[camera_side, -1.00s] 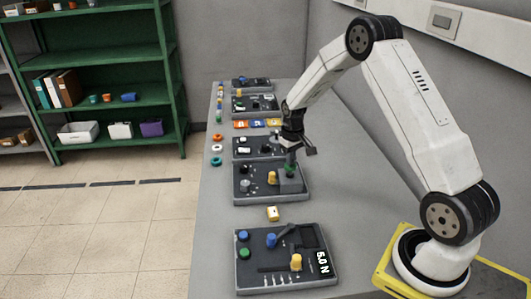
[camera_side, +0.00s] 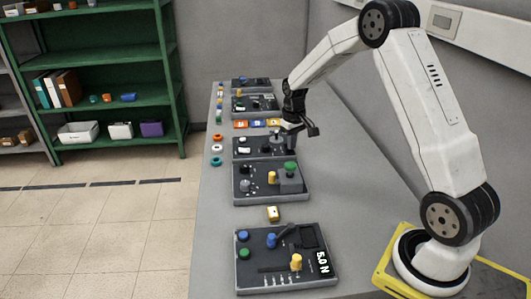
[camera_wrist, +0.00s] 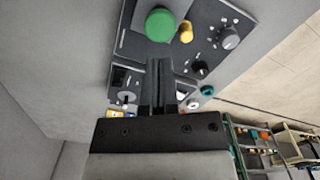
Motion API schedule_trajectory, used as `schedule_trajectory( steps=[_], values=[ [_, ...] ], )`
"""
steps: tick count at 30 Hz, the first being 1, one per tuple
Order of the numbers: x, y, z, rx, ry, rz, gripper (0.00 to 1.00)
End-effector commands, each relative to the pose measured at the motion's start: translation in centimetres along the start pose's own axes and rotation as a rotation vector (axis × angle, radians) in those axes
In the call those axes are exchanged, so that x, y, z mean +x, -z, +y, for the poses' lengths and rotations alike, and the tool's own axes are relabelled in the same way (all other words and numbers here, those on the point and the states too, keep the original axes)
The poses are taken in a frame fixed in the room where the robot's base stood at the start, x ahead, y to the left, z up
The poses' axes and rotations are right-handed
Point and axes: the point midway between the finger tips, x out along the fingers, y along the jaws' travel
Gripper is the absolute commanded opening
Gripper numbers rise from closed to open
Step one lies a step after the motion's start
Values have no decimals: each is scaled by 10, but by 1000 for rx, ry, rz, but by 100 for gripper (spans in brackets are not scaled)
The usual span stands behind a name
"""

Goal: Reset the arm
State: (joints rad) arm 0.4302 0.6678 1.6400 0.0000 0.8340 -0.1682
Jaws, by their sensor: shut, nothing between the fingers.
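My gripper (camera_side: 290,150) hangs over the row of control panels on the grey table, fingers together and empty. In the side view it is above and behind the panel with the green button (camera_side: 290,167), apart from it. In the wrist view my shut fingers (camera_wrist: 158,75) show at the middle, with the green button (camera_wrist: 160,24) beyond their tips. A yellow knob (camera_wrist: 186,32) and a grey dial (camera_wrist: 229,38) sit on that same panel. My arm is raised and bent at the elbow.
The panel with the "5.0 N" display (camera_side: 287,258) lies at the front. Coloured rings (camera_side: 217,149) lie along the table's left edge. A green shelf (camera_side: 110,95) stands at the back left. The table's right side has free room.

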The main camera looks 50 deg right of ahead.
Motion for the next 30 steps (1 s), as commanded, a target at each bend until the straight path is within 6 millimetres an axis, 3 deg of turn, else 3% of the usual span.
schedule_trajectory(
  steps=[17,23,30],
  values=[
    [-1,-3,-5,-6,0,3,0],
    [-9,-17,-28,-32,-4,27,0],
    [-23,-58,-75,-94,-5,80,0]
  ],
)
